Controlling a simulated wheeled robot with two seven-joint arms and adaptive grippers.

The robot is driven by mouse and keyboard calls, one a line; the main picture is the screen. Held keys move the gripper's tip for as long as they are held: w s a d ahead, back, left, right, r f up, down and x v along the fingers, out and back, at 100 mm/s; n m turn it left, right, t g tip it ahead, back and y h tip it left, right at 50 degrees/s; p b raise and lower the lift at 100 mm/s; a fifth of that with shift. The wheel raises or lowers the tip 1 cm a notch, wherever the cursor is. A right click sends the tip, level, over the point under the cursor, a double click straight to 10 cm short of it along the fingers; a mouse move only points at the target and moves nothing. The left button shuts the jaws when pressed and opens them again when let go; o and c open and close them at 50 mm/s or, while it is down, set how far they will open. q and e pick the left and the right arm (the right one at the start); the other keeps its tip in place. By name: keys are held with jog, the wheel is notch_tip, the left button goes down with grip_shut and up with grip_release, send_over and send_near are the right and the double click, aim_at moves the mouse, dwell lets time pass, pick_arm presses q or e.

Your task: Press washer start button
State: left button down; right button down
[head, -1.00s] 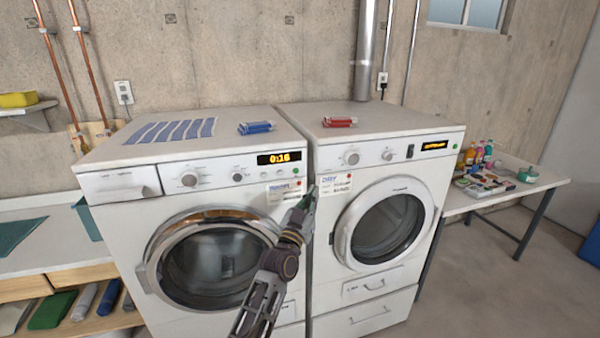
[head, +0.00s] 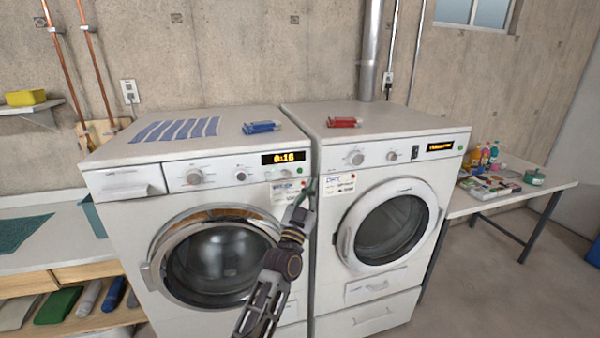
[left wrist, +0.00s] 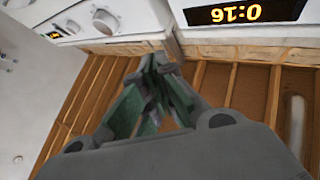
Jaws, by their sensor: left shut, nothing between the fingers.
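The washer (head: 150,235) is the left of two white machines, with a round glass door and an orange 0:16 display (head: 285,158). A small green button (head: 299,171) sits at the right end of its panel, below the display. My left gripper (head: 307,188) is shut and empty, its tips just below and right of the green button, near the gap between the machines. I cannot tell whether they touch anything. In the left wrist view the closed fingers (left wrist: 158,64) point between the machines, and the display appears upside down at upper right. The green button is not seen there.
The dryer (head: 340,250) stands close on the right, with a label on its front. Red (head: 344,122) and blue (head: 262,127) items and a striped cloth (head: 180,130) lie on the machine tops. A table (head: 490,205) with bottles stands further right.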

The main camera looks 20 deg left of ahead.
aim_at(300, 171)
pick_arm(q)
jog(key=shift+w, duration=0.1)
jog(key=shift+w+a+b, duration=0.65)
jog(key=shift+w+a, duration=0.15)
jog(key=shift+w, duration=0.4)
jog(key=shift+w+a+b, duration=0.6)
jog(key=shift+w+a, duration=0.25)
jog(key=shift+w, duration=0.3)
jog(key=shift+w+a+b, duration=0.65)
jog(key=shift+w+a, duration=0.15)
jog(key=shift+w, duration=0.4)
